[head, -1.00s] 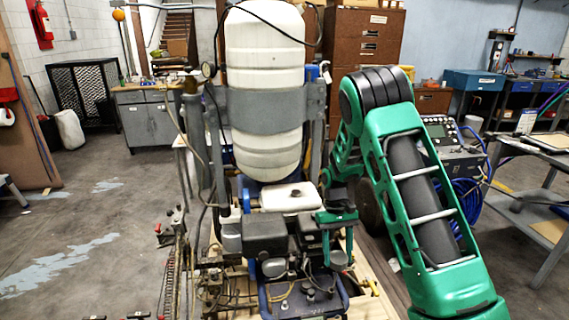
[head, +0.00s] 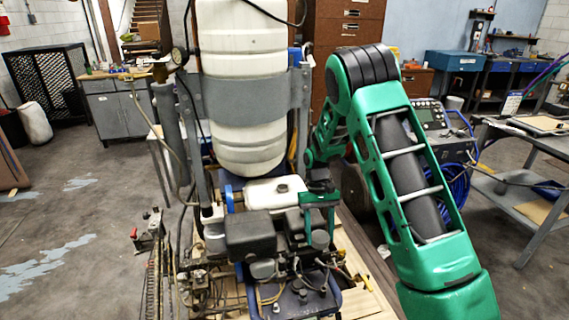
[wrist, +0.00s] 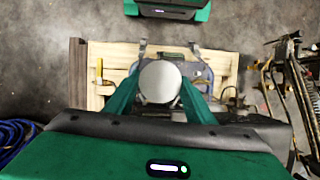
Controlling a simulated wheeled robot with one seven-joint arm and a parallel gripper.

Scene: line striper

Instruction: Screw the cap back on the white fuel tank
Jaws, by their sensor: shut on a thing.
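The white fuel tank (head: 262,193) sits on top of the engine, below the tall white ribbed tank. A small dark round spot, its filler opening, shows on its top toward the right. My gripper (head: 320,236) is just right of the fuel tank, pointing down, with its fingers beside the dark engine parts. In the wrist view my gripper (wrist: 160,84) is shut on a round pale grey disc, the cap (wrist: 160,82), with one green finger on each side. The cap cannot be made out in the head view. The fuel tank cannot be made out in the wrist view.
The tall ribbed tank (head: 243,90) and its grey bracket stand behind the fuel tank. A black engine box (head: 250,235) is in front. Hoses and a gauge (head: 179,56) are at left. A wooden pallet (wrist: 218,70) lies below; open floor is at left.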

